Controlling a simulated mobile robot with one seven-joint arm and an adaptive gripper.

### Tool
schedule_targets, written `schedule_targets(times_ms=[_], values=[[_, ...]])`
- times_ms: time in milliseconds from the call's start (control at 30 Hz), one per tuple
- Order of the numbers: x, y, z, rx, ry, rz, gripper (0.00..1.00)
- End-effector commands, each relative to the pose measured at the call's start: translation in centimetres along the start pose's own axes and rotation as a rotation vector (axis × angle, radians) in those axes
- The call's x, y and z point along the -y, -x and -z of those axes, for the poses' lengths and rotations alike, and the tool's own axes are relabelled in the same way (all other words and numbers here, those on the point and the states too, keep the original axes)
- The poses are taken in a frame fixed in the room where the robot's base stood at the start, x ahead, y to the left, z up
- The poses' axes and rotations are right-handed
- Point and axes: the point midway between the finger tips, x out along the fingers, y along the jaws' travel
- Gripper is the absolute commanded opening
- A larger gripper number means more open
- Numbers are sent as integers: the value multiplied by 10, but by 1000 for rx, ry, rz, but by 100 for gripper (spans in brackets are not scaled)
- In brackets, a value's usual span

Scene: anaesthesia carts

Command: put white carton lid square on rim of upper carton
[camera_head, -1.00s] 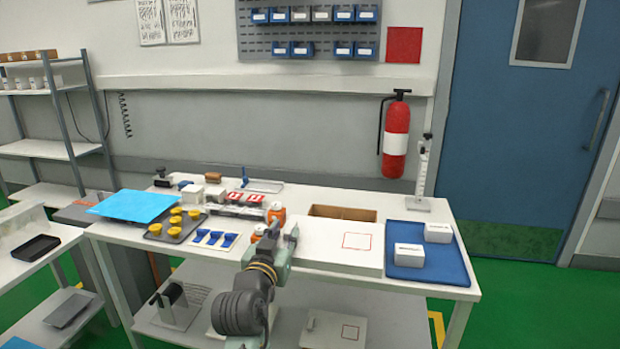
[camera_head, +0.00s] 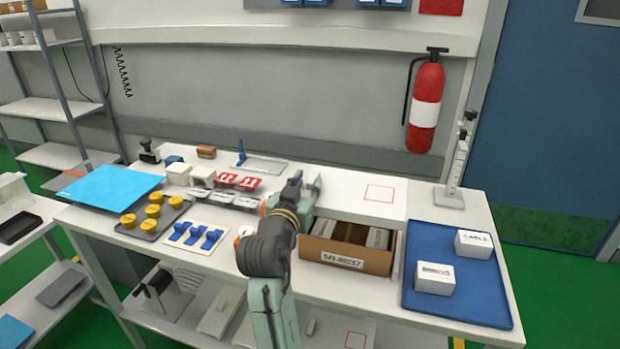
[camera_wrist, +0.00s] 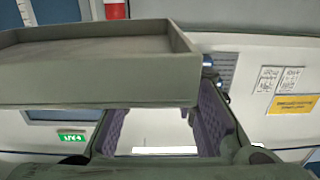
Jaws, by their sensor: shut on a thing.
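The white carton lid (camera_head: 348,195), with a red square outline on top, is held level by its left edge. My gripper (camera_head: 306,184) is shut on it. The brown upper carton (camera_head: 345,262) stands open on the table, its front label and inner contents showing. In the head view the lid appears above and toward the back of the carton, which shows below its front edge; the exact gap cannot be told. In the wrist view the lid's shaded hollow underside (camera_wrist: 90,58) fills the upper left, across my gripper's fingers (camera_wrist: 165,125). The carton's back rim is hidden.
A blue mat (camera_head: 455,295) with two white boxes lies right of the carton. A stand (camera_head: 454,178) rises behind the mat. Yellow caps on a grey tray (camera_head: 140,230), blue clips (camera_head: 198,237) and red-and-white blocks (camera_head: 238,181) lie to the left. A lower shelf is below.

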Motion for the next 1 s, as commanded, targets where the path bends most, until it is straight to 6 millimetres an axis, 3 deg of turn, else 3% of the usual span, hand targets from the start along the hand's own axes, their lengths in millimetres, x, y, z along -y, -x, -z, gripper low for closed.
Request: schedule_targets(times_ms=[467, 1000], values=[[0, 2, -2, -9, -17, 2, 0], [-1, -1, -51, -9, -16, 2, 0]])
